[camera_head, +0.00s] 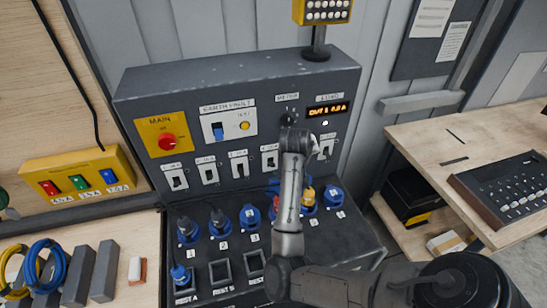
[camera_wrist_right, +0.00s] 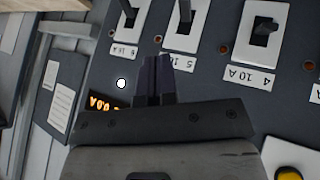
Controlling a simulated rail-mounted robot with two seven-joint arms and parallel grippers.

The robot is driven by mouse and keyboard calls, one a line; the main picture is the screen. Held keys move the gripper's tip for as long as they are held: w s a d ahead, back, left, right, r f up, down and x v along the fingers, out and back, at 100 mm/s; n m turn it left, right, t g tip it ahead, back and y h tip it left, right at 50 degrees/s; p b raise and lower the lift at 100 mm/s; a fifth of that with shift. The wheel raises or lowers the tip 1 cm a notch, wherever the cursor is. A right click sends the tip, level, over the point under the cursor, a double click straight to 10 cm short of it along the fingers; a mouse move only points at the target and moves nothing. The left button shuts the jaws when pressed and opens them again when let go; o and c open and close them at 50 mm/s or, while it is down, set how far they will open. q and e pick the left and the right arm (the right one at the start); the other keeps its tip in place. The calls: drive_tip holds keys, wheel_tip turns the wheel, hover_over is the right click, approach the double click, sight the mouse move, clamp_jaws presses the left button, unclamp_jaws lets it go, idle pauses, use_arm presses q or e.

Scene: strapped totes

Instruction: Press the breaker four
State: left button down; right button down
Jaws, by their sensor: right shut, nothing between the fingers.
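Breaker four (camera_head: 270,157) is a dark toggle on a white plate in the row on the grey panel. In the right wrist view, breaker four (camera_wrist_right: 264,30) appears upside down at the upper right, above its "4 10 A" label (camera_wrist_right: 247,75). My right gripper (camera_wrist_right: 158,72) is shut and empty. Its fingertips are in front of the panel by the "5" label, to the left of breaker four in that view. In the head view my right arm (camera_head: 290,190) rises in front of the panel and hides breaker five. My left gripper is not in view.
Breaker five (camera_wrist_right: 184,14) and breaker six (camera_head: 327,146) sit beside breaker four. An amber display (camera_head: 327,110) is above them. A yellow plate with a red main switch (camera_head: 167,142) is at left. Blue plugs (camera_head: 220,222) stand on the lower ledge. A wooden bench (camera_head: 450,150) is at right.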

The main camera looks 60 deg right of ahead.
drive_tip(key=d+r, duration=0.1)
wheel_tip(320, 180, up, 2)
drive_tip(key=n+y+p, duration=0.1)
drive_tip(key=y+p, duration=0.1)
drive_tip(key=y, duration=0.5)
hover_over(273, 165)
drive_tip(key=shift+s+a, duration=0.45)
drive_tip(key=f, duration=0.8)
drive_tip(key=shift+w+d+f+p, duration=0.1)
drive_tip(key=shift+w+d+p, duration=0.2)
drive_tip(key=shift+w+d, duration=0.1)
drive_tip(key=shift+f, duration=0.85)
drive_tip(key=shift+t, duration=0.3)
